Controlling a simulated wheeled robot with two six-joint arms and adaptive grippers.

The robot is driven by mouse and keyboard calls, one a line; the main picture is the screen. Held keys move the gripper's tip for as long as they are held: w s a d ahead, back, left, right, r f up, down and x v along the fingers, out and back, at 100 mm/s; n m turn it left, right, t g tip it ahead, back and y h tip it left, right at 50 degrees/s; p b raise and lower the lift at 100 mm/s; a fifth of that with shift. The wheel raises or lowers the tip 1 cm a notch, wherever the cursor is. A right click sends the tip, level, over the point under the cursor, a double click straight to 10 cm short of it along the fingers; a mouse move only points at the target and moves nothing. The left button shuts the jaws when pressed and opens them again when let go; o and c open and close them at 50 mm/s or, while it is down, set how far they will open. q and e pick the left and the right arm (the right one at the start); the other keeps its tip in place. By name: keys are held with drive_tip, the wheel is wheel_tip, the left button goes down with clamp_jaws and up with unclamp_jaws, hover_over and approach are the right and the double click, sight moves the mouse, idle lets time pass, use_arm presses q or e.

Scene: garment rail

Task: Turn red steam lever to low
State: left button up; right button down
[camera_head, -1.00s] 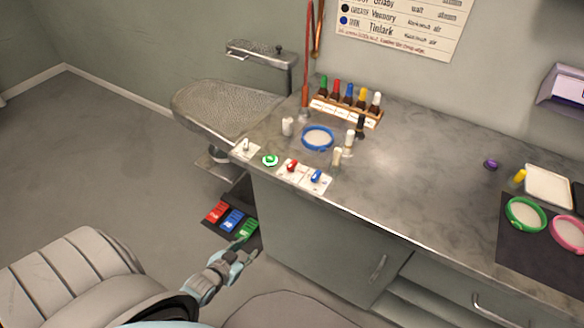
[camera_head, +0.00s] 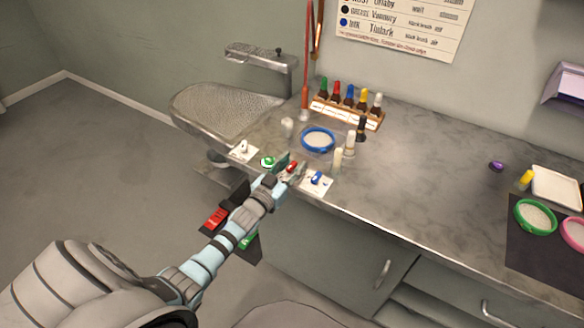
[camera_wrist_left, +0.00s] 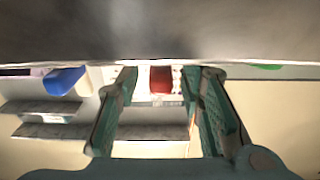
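The red steam lever (camera_head: 291,166) sits on a small white plate at the front edge of the grey counter. My left gripper (camera_head: 288,168) is at this lever, with its fingers apart on either side. In the left wrist view the red lever (camera_wrist_left: 161,80) shows between the two open teal fingers (camera_wrist_left: 163,100); I cannot tell whether they touch it. The gripper partly hides the lever's plate in the head view. My right gripper is not in view.
A blue lever (camera_head: 317,178) stands just right of the red one, and a green round control (camera_head: 268,162) just left. A white lever plate (camera_head: 243,150) is farther left. A blue-rimmed dish (camera_head: 318,139) and small bottles (camera_head: 350,143) stand behind.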

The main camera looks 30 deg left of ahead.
use_arm(q)
drive_tip(key=shift+w, duration=0.15)
clamp_jaws()
